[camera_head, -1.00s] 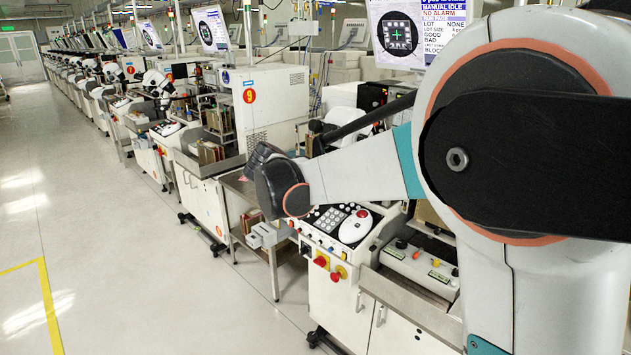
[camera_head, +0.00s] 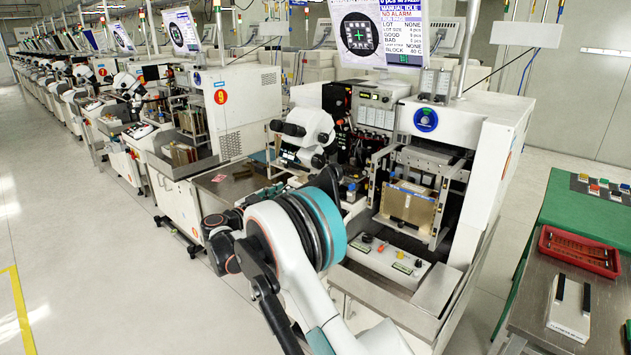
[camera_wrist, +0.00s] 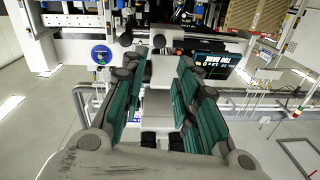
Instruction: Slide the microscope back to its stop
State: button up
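The microscope (camera_head: 305,130), white with dark eyepieces, stands at the left side of the front machine in the head view. My arm rises from below in front of that machine, and its joints hide most of my gripper in the head view. In the wrist view my gripper (camera_wrist: 162,72) has its two teal-padded fingers spread apart. A pale block shows between and beyond the fingers there, and a dark screen with upside-down lettering is just right of them. I cannot tell whether the pale block is part of the microscope. No grip on anything is visible.
The machine (camera_head: 508,115) has a monitor (camera_head: 385,35) above and a control ledge (camera_head: 385,255) in front. At right, a bench with a green mat (camera_head: 570,205) carries a red tray (camera_head: 578,250). The floor aisle at left is clear.

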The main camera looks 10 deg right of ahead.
aim_at(309, 179)
jog(key=b+x, duration=0.3)
jog(key=x, duration=1)
jog(key=shift+w+d, duration=0.2)
jog(key=shift+d, duration=0.1)
jog(key=shift+c, duration=0.3)
grip_shut()
